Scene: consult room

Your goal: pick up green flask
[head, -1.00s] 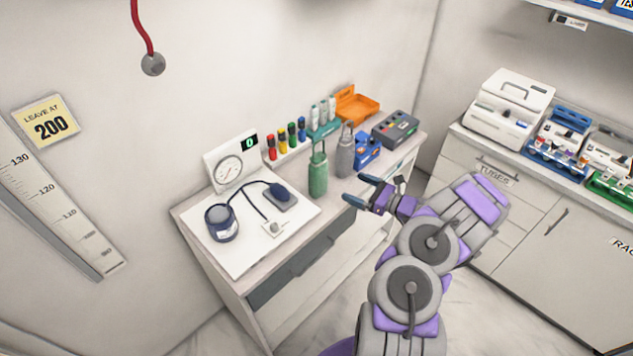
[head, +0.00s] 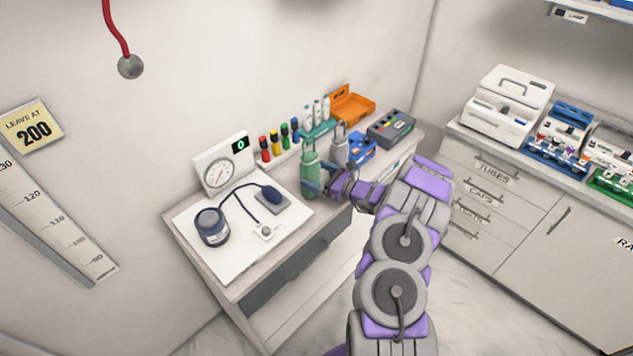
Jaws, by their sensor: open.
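The green flask (head: 309,172) stands upright on the white desk (head: 228,283), close to its front edge, with a loop at its top. My gripper (head: 313,179) is open at the flask, reaching in from the right at about the height of its body. One dark finger crosses in front of the flask's lower part; the other finger shows beside its right side. I cannot tell whether the fingers touch it. A grey flask (head: 340,148) of similar shape stands just behind and to the right.
Behind are coloured bottles (head: 276,144), a blue box (head: 361,148), an orange case (head: 353,105) and a grey box (head: 391,126). A cabinet (head: 533,187) stands at right.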

